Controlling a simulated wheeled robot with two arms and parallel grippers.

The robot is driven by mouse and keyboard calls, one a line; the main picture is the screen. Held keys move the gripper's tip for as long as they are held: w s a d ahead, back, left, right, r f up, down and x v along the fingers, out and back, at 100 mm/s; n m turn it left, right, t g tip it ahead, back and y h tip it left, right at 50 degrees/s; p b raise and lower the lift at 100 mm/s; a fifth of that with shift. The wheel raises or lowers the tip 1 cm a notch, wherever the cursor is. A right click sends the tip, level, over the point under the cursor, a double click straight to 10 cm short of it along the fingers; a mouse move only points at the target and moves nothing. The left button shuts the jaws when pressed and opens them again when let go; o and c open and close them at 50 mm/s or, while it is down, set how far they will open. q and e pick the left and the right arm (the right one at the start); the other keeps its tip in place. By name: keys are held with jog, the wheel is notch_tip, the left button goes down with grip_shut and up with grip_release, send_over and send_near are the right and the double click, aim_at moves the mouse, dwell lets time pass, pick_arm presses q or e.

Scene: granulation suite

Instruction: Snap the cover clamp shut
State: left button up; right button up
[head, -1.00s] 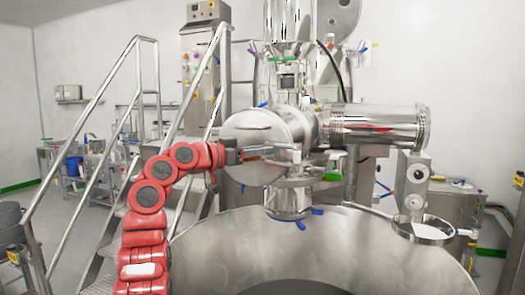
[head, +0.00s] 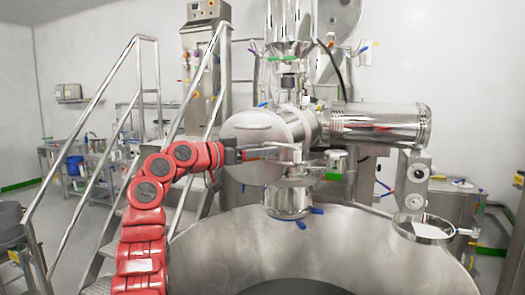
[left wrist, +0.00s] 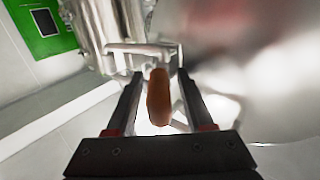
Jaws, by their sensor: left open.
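The round steel cover (head: 248,138) closes the end of the horizontal steel cylinder at mid picture in the head view. My left gripper (head: 277,151) is in front of it, at its right part. In the left wrist view the open fingers of the gripper (left wrist: 157,78) stand on both sides of an orange-brown clamp handle (left wrist: 159,100), with visible gaps at its sides. A silver bracket (left wrist: 140,48) lies just beyond the fingertips. Whether the clamp is latched cannot be told. My right gripper is not in view.
A large open steel bowl (head: 330,235) fills the lower middle, below the cover. A railed stair (head: 95,90) stands at the left. A horizontal steel cylinder (head: 380,123) juts right. A green panel (left wrist: 40,28) shows at upper left in the left wrist view.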

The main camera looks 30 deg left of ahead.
pick_arm(q)
jog(key=b+v, duration=0.4)
jog(key=v, duration=1.3)
jog(key=shift+s, duration=0.2)
